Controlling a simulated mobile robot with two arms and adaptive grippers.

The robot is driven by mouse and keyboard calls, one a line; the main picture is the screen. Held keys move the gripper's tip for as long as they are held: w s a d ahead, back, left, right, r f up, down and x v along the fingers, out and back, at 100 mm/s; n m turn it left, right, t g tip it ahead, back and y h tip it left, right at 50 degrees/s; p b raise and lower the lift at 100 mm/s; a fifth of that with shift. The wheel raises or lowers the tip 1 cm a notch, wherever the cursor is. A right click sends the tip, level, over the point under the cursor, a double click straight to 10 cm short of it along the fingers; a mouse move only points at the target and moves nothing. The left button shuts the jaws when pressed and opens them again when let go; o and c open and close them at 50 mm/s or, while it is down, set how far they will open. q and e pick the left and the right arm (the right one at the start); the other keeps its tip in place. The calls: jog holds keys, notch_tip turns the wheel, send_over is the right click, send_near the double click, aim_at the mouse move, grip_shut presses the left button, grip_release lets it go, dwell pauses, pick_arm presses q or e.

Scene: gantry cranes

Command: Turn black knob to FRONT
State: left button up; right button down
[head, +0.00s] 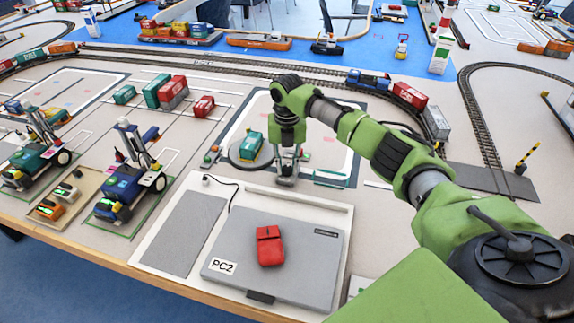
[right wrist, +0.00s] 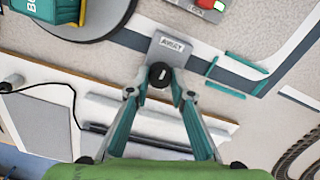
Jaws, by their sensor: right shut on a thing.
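The black knob (right wrist: 159,75) is round, with a small white mark on its top. It sits at the near end of a small grey box (right wrist: 168,50) with a white label, whose word is hard to read. In the right wrist view my right gripper (right wrist: 159,78) has one finger on each side of the knob and is shut on it. In the head view the right gripper (head: 287,160) points down over the grey box, and the knob is hidden there. My left gripper is in neither view.
A round turntable (head: 250,153) carrying a green container (head: 251,145) stands close left of the gripper. A grey laptop marked PC2 (head: 225,268) with a red pouch (head: 269,246) on it lies in front. Toy cranes (head: 128,180) stand at left, and train tracks run behind.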

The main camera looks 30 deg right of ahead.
jog(key=shift+r+m+p, duration=0.25)
jog(key=shift+m+p, duration=0.75)
jog(key=shift+p, duration=0.2)
jog(key=m+p, duration=0.3)
jog(key=m, duration=0.1)
jog(key=shift+p, duration=0.35)
jog(key=m+p, duration=0.2)
jog(key=m, duration=0.3)
jog(key=shift+w+p, duration=0.1)
jog(key=shift+p, duration=0.2)
jog(key=m+p, duration=0.2)
jog(key=m, duration=0.3)
jog(key=m+p, duration=0.2)
jog(key=m, duration=0.3)
jog(key=shift+f, duration=0.1)
jog(key=m+p, duration=0.1)
jog(key=m, duration=0.4)
jog(key=shift+w+p, duration=0.1)
jog(key=shift+p, duration=0.25)
jog(key=m+p, duration=0.1)
jog(key=m, duration=0.4)
jog(key=shift+d, duration=0.1)
jog(key=m, duration=0.4)
jog(key=shift+m, duration=0.3)
jog(key=shift+f+m+p, duration=0.1)
jog(key=shift+m+p, duration=0.2)
